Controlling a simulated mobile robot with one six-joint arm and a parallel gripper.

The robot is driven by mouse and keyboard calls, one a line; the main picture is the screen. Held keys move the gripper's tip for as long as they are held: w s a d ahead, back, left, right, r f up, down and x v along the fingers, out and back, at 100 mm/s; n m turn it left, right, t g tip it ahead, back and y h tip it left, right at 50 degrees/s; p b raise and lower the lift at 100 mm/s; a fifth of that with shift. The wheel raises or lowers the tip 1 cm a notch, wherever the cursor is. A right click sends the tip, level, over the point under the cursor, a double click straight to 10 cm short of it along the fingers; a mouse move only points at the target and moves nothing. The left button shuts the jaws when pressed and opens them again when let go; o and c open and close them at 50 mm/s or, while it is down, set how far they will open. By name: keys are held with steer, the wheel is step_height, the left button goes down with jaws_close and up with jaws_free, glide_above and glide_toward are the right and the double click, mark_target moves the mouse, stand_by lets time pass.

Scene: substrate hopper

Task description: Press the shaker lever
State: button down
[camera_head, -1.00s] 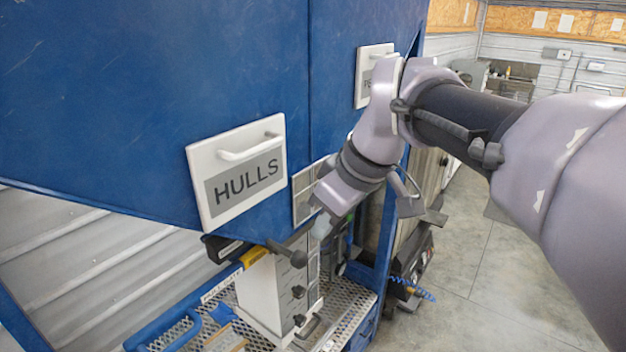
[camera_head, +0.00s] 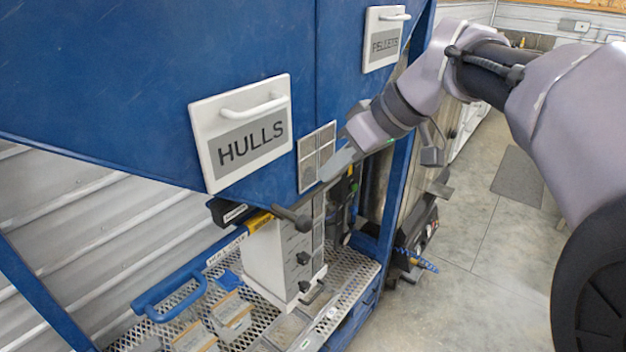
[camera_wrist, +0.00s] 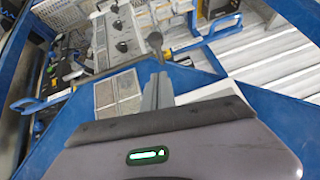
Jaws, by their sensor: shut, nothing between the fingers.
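A dark grey lever with a rounded knob (camera_head: 293,216), which looks like the shaker lever, sticks out under the blue hopper (camera_head: 262,80) near its lower corner. My gripper (camera_head: 337,166) is shut and empty, above and to the right of the knob, apart from it. In the wrist view the shut fingers (camera_wrist: 158,92) point toward the knob (camera_wrist: 155,42), which shows just beyond their tips. Whether the lever is up or down I cannot tell.
A white HULLS panel (camera_head: 243,130) with a handle and a mesh window (camera_head: 317,156) are on the hopper. A PELLETS panel (camera_head: 384,40) is to the right. Below stand a white box with dark knobs (camera_head: 278,262) and a perforated tray (camera_head: 345,285). Concrete floor (camera_head: 470,285) is free at right.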

glide_above(312, 223)
steer(key=f, duration=0.4)
steer(key=shift+w+f, duration=0.3)
steer(key=shift+f, duration=0.1)
steer(key=shift+s+f+b, duration=0.15)
steer(key=shift+f, duration=0.9)
steer(key=shift+s+f+b, duration=0.1)
steer(key=shift+f+b, duration=0.05)
steer(key=shift+f, duration=0.9)
steer(key=f+b, duration=0.1)
steer(key=b, duration=0.1)
steer(key=f+b, duration=0.1)
steer(key=b, duration=0.2)
steer(key=f+y+b, duration=0.1)
steer(key=b, duration=0.2)
steer(key=shift+s+d+f+t, duration=0.15)
steer(key=shift+d+f+t, duration=0.15)
steer(key=shift+t, duration=0.1)
steer(key=b, duration=0.2)
steer(key=f+b, duration=0.1)
steer(key=b, duration=0.1)
steer(key=f+b, duration=0.1)
steer(key=b, duration=0.2)
steer(key=shift+s+d+f+t+y, duration=0.1)
steer(key=shift+s+d+t+y, duration=0.05)
steer(key=shift+s+t+y, duration=0.2)
steer(key=shift+w, duration=0.15)
